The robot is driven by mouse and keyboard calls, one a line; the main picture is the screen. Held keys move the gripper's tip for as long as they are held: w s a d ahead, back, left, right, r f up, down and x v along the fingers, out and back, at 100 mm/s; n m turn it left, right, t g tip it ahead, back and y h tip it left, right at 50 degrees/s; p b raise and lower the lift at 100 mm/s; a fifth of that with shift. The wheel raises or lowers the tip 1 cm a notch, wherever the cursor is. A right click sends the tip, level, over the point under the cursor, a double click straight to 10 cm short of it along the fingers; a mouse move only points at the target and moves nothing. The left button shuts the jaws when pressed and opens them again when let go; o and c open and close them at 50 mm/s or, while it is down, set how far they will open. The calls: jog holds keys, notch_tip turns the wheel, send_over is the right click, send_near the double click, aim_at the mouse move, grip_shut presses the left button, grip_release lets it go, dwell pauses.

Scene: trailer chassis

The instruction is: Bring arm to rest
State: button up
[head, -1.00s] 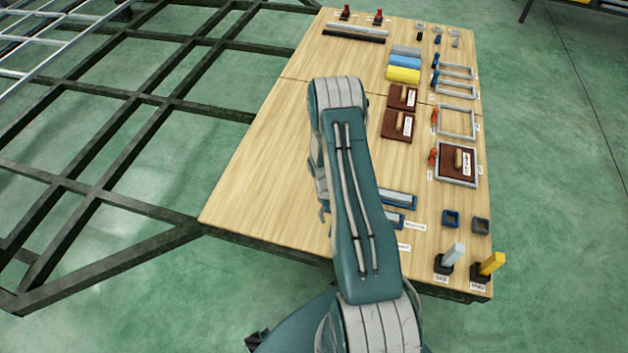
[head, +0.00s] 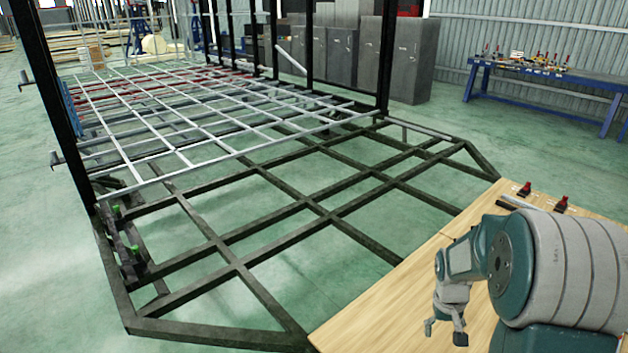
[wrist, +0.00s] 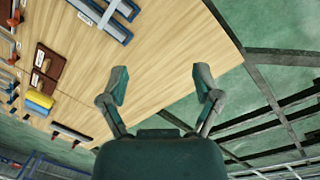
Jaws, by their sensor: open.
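My gripper (head: 446,328) hangs at the end of my folded arm, over the near part of the wooden table (head: 385,312) at the lower right of the head view. In the wrist view my gripper (wrist: 161,85) shows its two fingers spread wide apart, with nothing between them. The bare wood of the table (wrist: 160,45) and its edge lie beyond the fingers. My large arm joint hides much of the tabletop in the head view.
The dark chassis frame (head: 240,262) fills the floor left of the table. In the wrist view, blue-grey bars (wrist: 100,18), brown blocks (wrist: 45,68) and a yellow block (wrist: 39,99) lie on the table. Red-topped items (head: 524,189) stand at its far end. A blue workbench (head: 545,78) is far back.

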jog(key=s+a+r+t, duration=0.2)
jog(key=s+a+r, duration=0.35)
jog(key=r, duration=0.45)
jog(key=s+a+r+t, duration=0.3)
jog(key=s+a+r, duration=0.25)
jog(key=r, duration=0.35)
jog(key=s+a+r+t+y, duration=0.1)
jog(key=s+a+r, duration=0.2)
jog(key=s, duration=0.5)
jog(key=shift+n, duration=0.4)
jog(key=c, duration=0.3)
jog(key=shift+d, duration=0.1)
jog(key=shift+c, duration=0.2)
